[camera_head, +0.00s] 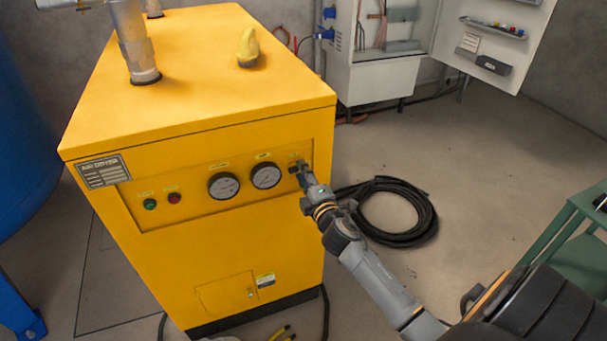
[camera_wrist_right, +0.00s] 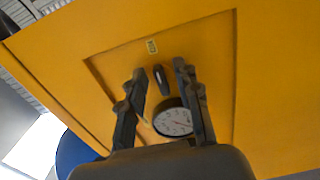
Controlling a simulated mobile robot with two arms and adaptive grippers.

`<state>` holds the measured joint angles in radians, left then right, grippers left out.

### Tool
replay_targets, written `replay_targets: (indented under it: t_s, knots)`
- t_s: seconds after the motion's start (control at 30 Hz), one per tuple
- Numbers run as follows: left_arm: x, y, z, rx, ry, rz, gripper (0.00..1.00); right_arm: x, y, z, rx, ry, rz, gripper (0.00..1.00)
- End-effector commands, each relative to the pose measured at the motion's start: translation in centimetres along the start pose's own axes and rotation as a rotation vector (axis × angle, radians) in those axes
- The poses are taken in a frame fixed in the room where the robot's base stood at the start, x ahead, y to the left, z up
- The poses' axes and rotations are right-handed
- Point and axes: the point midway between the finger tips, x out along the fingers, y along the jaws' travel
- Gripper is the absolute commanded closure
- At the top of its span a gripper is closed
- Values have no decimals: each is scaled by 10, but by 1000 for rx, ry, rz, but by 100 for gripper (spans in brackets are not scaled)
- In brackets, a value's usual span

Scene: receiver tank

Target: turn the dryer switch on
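The yellow air dryer (camera_head: 215,240) stands in front of me, with a recessed front panel. The dryer switch (camera_head: 294,169) is small and dark at the panel's right end, partly covered by my right gripper (camera_head: 304,172). In the right wrist view the switch (camera_wrist_right: 161,80) is a dark upright knob under a small label. The right gripper's fingers (camera_wrist_right: 160,85) are spread, one on each side of the switch, with a gap to it on both sides. Whether the fingertips reach the panel is unclear. My left gripper is out of view.
Two round gauges (camera_head: 266,176) sit left of the switch, and green and red buttons (camera_head: 174,198) farther left. A coiled black hose (camera_head: 405,236) lies on the floor to the right. An open electrical cabinet (camera_head: 375,75) stands behind; a green table (camera_head: 565,235) is at right.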

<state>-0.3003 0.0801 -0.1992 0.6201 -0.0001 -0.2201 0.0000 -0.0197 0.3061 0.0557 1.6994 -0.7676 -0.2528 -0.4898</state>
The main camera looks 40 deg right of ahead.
Motion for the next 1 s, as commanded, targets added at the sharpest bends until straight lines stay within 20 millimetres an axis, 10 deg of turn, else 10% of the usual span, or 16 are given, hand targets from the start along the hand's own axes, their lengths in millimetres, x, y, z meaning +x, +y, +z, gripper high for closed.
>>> replay_targets:
  t_s: [0.37, 1.0]
  knots:
    - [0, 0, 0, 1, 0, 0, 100, -8, 0, 0, -1, 1, 1, 66]
    - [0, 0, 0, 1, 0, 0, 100, -116, 0, 0, -1, 0, 0, 66]
